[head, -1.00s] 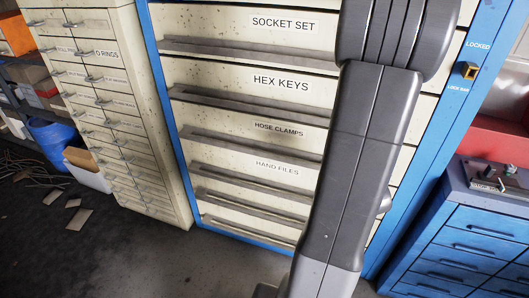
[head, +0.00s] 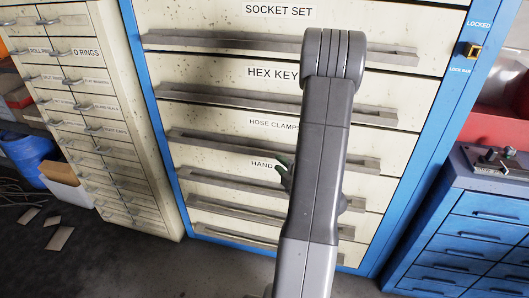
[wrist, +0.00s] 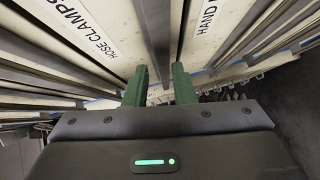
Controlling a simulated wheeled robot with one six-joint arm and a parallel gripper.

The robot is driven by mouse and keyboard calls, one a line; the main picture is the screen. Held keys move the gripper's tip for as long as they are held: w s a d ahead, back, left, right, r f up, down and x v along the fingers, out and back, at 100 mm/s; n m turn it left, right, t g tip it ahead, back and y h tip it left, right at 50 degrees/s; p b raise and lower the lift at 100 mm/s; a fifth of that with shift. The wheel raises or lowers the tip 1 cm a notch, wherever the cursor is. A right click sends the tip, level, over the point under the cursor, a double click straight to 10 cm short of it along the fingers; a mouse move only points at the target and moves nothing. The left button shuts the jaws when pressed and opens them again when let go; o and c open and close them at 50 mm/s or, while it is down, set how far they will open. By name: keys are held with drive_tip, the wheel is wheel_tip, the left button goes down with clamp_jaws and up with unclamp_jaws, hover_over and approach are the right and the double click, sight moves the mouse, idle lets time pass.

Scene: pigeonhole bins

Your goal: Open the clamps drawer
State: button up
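The HOSE CLAMPS drawer (head: 215,122) is a shut cream drawer in a blue-framed cabinet, between the HEX KEYS and HAND FILES drawers. Its long grey handle (head: 225,143) runs below its label, partly hidden behind my arm. My gripper (head: 285,166) shows as green fingertips just below this handle, left of my arm. In the wrist view, the green fingers of my gripper (wrist: 160,84) are apart. The clamps handle (wrist: 155,35) runs between the HOSE CLAMPS and HAND labels, in line with the gap. I cannot tell whether the fingertips reach around it.
A lock knob (head: 474,49) labelled LOCKED and LOCK BAR sits on the cabinet's right frame. A cream small-drawer cabinet (head: 100,120) stands left, and a blue drawer unit (head: 470,220) stands right. Papers (head: 60,238) lie on the floor at the left.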

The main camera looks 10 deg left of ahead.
sight(265, 152)
drive_tip(key=x, duration=1)
drive_tip(key=shift+p, duration=0.3)
clamp_jaws()
